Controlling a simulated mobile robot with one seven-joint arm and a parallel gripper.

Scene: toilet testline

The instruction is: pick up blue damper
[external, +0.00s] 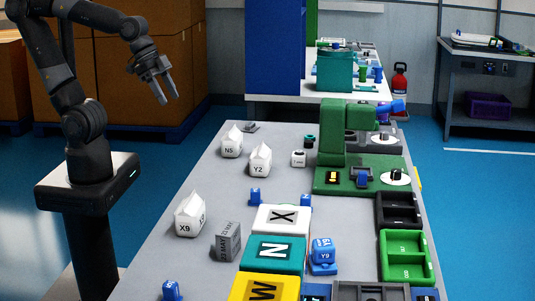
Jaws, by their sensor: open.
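Several small blue pieces are in the external view, and I cannot tell which is the damper. One blue piece (255,196) and another blue piece (306,201) stand near the white X block. A larger blue piece marked Y9 (323,254) is right of the teal N block. Another blue piece (172,291) is at the front left edge, partly cut off. A blue part (361,179) sits on the green fixture. My gripper (168,100) is open and empty, pointing down, high up to the left of the table and well away from all of these.
The grey table (210,180) holds white cartons N5 (231,146), Y2 (260,162) and X9 (189,218), a grey box (228,241), and X, N, W blocks (275,254). A tall green fixture (333,140) and black and green trays (405,256) line the right side.

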